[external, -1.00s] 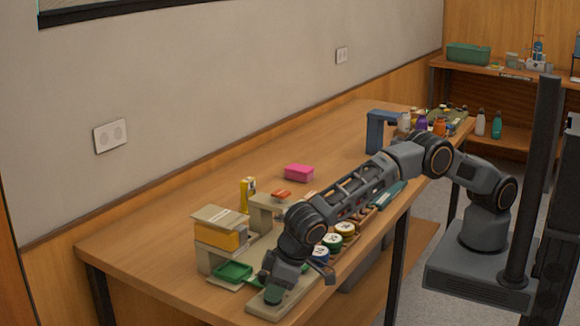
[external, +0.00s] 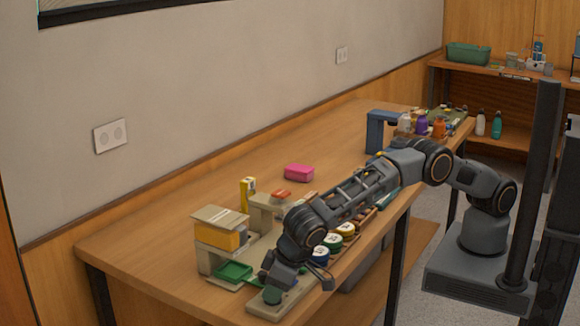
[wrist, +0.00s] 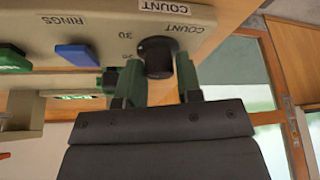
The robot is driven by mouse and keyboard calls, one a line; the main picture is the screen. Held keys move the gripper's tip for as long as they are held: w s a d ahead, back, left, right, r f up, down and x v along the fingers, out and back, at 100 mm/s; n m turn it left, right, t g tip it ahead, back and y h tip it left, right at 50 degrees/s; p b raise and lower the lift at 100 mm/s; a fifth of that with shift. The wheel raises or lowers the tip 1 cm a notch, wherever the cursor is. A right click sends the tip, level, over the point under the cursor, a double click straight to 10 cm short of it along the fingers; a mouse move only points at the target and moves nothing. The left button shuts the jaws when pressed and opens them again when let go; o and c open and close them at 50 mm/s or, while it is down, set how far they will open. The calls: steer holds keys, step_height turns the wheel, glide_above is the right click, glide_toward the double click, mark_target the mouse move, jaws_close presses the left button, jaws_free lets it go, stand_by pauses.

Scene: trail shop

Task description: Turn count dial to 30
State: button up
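The black count dial (wrist: 157,57) is on a beige panel (wrist: 100,22) in the wrist view. "COUNT" is printed beside it, with "30" and a second, partly hidden number at its left. Which way the dial points does not show clearly. My gripper (wrist: 158,82) has one dark green finger on each side of the dial, very close to it. I cannot tell whether both fingers touch it. In the external view my gripper (external: 297,287) is low over the panel (external: 296,302) at the table's near end, and the dial is hidden.
A blue button (wrist: 76,54) and a green one (wrist: 12,58) sit along the panel. A green tray (external: 235,271) and a beige stand with a yellow block (external: 218,237) are left of my gripper. The table's middle is mostly clear.

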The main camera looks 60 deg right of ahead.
steer(key=o, duration=0.3)
steer(key=shift+o, duration=0.2)
steer(key=b+v, duration=0.1)
steer(key=v, duration=1.3)
